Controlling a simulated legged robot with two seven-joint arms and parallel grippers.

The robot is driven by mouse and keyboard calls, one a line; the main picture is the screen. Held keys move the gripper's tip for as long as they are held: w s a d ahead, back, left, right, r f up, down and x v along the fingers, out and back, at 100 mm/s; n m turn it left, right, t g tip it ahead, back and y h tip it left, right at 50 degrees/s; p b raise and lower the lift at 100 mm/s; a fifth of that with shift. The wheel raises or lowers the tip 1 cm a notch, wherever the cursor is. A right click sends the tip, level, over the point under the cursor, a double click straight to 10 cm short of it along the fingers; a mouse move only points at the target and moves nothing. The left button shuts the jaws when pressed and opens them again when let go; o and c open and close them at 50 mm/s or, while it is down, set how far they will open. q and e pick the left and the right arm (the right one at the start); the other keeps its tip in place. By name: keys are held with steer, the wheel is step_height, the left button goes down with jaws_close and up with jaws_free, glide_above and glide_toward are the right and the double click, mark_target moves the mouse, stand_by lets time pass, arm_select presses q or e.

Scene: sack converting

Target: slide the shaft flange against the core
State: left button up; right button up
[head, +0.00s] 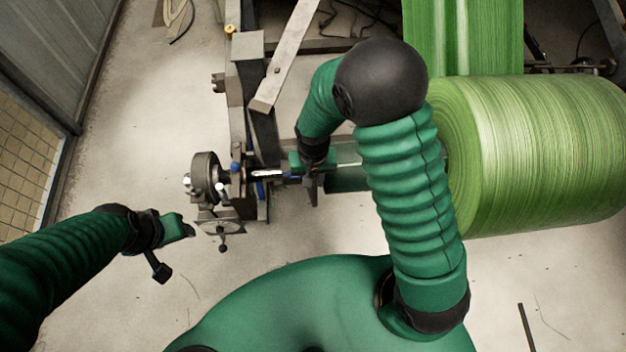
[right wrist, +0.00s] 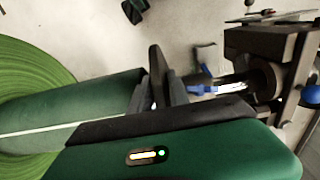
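The core (head: 348,178) is a green tube sticking out of the left end of the green roll; it also shows in the right wrist view (right wrist: 85,112). The shaft flange (right wrist: 157,68) is a dark plate seen nearly edge-on, just beyond the core's end. The silver shaft (right wrist: 235,85) runs from it towards the stand. My right gripper (head: 312,165) is at the flange, with dark fingers (right wrist: 160,95) on either side of it; whether they clamp it cannot be told. My left gripper (head: 180,228) is apart, left of the handwheel; its fingers are unclear.
The green roll (head: 545,155) fills the right side. The unwind stand (head: 255,120) with a round handwheel (head: 205,177) and blue-tipped parts is at the shaft's left end. A slanted metal bar (head: 288,55) is above. Bare floor (head: 130,110) lies to the left.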

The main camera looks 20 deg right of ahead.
step_height(320, 180, up, 15)
steer(key=p, duration=0.4)
steer(key=shift+f, duration=0.15)
